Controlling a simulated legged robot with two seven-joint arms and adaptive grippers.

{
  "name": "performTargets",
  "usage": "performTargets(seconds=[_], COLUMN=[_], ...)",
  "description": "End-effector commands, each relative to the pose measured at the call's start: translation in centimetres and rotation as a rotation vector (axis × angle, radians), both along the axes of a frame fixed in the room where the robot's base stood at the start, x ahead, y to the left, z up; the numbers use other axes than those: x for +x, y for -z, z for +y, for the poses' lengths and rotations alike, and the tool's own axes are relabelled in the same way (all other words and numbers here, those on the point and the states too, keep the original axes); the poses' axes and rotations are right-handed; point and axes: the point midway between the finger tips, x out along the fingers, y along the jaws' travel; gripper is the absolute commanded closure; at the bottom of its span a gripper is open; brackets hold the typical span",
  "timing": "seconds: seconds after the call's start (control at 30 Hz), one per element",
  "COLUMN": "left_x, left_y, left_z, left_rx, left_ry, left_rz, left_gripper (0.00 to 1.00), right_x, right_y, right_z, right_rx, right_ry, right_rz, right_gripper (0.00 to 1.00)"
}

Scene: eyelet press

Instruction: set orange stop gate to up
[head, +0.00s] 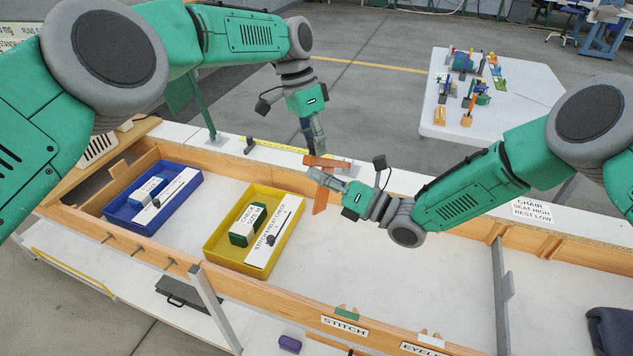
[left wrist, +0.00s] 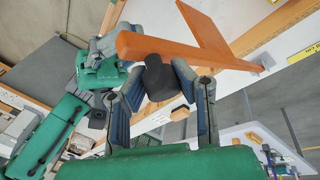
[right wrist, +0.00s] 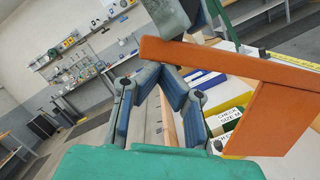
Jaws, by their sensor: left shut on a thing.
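The orange stop gate (head: 321,200) stands at the far rail of the bench, with a long bar and a broad plate. My left gripper (head: 318,143) is over the gate from above. In the left wrist view it is shut on a black knob (left wrist: 158,78), which sits against the orange bar (left wrist: 185,53).
A yellow tray (head: 217,240) and a blue tray (head: 117,213) lie on the white bench. A grey divider (head: 500,290) stands to the right. A white side table (head: 550,110) with small parts is behind. Bench surface right of the yellow tray is clear.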

Motion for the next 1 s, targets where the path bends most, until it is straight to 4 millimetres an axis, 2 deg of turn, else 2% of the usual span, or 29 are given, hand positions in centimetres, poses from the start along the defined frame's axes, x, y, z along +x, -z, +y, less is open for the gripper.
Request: performTargets(seconds=[0.03,0.2,0.23,0.3,0.73,0.87,1.0], left_x=[-0.4,-0.7,-0.7,-0.7,-0.6,-0.1,0.6], left_y=[0.8,1.0,1.0,1.0,0.1,-1.7,-4.3], left_z=[0.4,0.4,0.4,0.5,0.2,0.5,1.2], left_rx=[0.013,0.014,0.014,0.015,0.011,0.01,0.011], left_ry=[0.004,0.006,0.007,0.008,0.006,0.004,0.005], left_rz=[0.018,0.024,0.025,0.026,0.016,0.014,0.016], left_gripper=[1.0,1.0,0.76,0.54,0.54,0.54,0.54], right_x=[0.8,0.9,1.0,1.0,0.4,0.3,0.3], right_y=[-0.9,-1.1,-1.2,-1.2,-0.9,-0.8,-0.8], right_z=[-0.3,-0.4,-0.4,-0.4,-0.3,-0.4,-0.3], right_rx=[0.012,0.015,0.015,0.015,0.011,0.011,0.009], right_ry=[0.016,0.021,0.022,0.021,0.014,0.013,0.012], right_rz=[-0.013,-0.017,-0.018,-0.019,-0.014,-0.013,-0.012], right_gripper=[1.0,1.0,1.0,1.0,1.0,1.0,1.0])
